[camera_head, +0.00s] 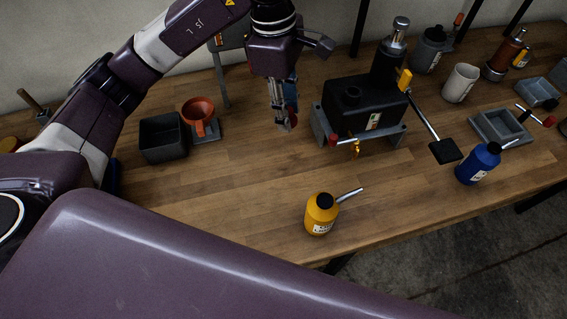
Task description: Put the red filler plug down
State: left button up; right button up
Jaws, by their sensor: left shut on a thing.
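My left gripper (285,122) points down above the table, left of the black tank (362,112). Most of the plug is hidden by the fingers. The tank sits in a grey cradle and has a dark round opening or neck (352,94) on its top. My right gripper is not in view.
A dark square bin (162,139) and an orange funnel (199,110) on a grey stand are at left. A yellow oil can (321,215) stands near the front edge, a blue one (477,164) at right. A pump lever (427,120) juts right. Wood left of centre is clear.

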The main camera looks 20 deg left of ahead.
pick_arm(q)
jog(key=p, duration=0.3)
send_over(288, 170)
jog(key=f, duration=1.4)
jog(key=shift+a+f, duration=0.2)
jog(key=shift+f, duration=0.15)
notch_tip(288, 170, down, 3)
jog(key=shift+f+p, duration=0.15)
jog(key=shift+p, duration=0.4)
jog(key=shift+f, duration=0.55)
jog(key=shift+f, duration=0.2)
jog(key=o, duration=0.9)
jog(key=shift+r, duration=0.1)
jog(key=shift+o, duration=0.2)
